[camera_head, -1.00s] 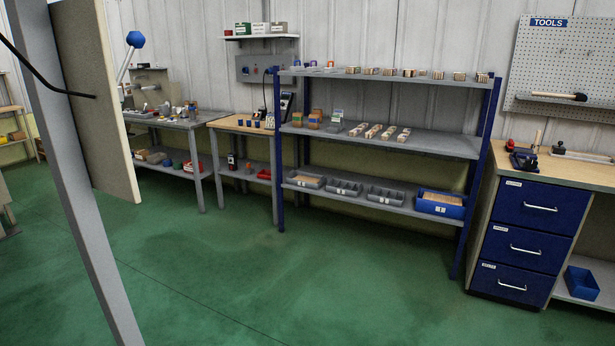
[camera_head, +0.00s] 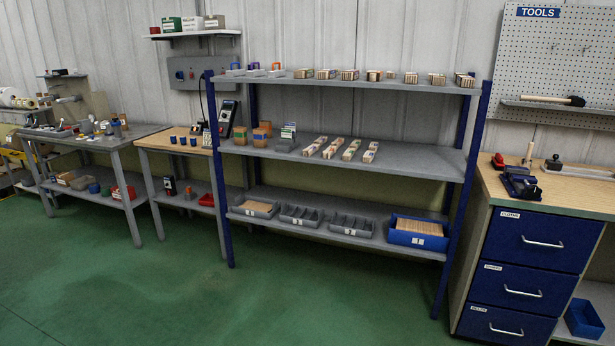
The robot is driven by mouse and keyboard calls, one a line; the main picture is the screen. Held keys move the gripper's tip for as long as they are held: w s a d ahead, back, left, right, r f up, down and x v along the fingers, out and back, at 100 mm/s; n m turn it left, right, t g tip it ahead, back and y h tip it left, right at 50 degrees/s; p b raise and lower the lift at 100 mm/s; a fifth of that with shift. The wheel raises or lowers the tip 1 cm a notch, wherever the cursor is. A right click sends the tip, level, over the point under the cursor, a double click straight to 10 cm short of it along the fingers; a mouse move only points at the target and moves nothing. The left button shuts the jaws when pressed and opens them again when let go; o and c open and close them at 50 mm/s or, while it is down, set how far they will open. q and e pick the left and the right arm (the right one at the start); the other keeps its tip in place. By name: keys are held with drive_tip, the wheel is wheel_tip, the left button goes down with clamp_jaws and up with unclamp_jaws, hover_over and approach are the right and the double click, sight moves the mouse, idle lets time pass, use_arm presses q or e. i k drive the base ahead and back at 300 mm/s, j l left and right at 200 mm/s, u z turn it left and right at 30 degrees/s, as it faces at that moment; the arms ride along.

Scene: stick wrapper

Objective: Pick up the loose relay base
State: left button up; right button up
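I cannot make out the loose relay base for certain from here; the small parts are too small to tell apart. A blue-posted shelf rack (camera_head: 410,158) stands ahead. Its middle shelf holds several striped blocks (camera_head: 332,148) and brown boxes (camera_head: 260,138). Its top shelf carries more small blocks in a row (camera_head: 349,74). A grey workbench (camera_head: 140,134) at the left bears several small mixed parts (camera_head: 103,126). Neither of my grippers shows in the head view.
Blue drawers (camera_head: 520,236) under a wooden worktop (camera_head: 580,190) stand at the right. A small wooden-topped table (camera_head: 160,139) with blue cups (camera_head: 182,140) stands left of the rack. Grey bins (camera_head: 300,216) and a blue bin (camera_head: 418,232) sit on the low shelf. Green floor (camera_head: 250,310) ahead is clear.

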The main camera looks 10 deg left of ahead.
sight(190, 196)
drive_tip(key=i+j+u, duration=0.1)
drive_tip(key=i+u, duration=0.65)
drive_tip(key=i+l+u, duration=0.15)
drive_tip(key=i+u, duration=0.2)
drive_tip(key=i+l+u, duration=0.1)
drive_tip(key=i+u, duration=0.35)
drive_tip(key=i, duration=0.95)
drive_tip(key=i+l+u, duration=0.1)
drive_tip(key=i, duration=1.65)
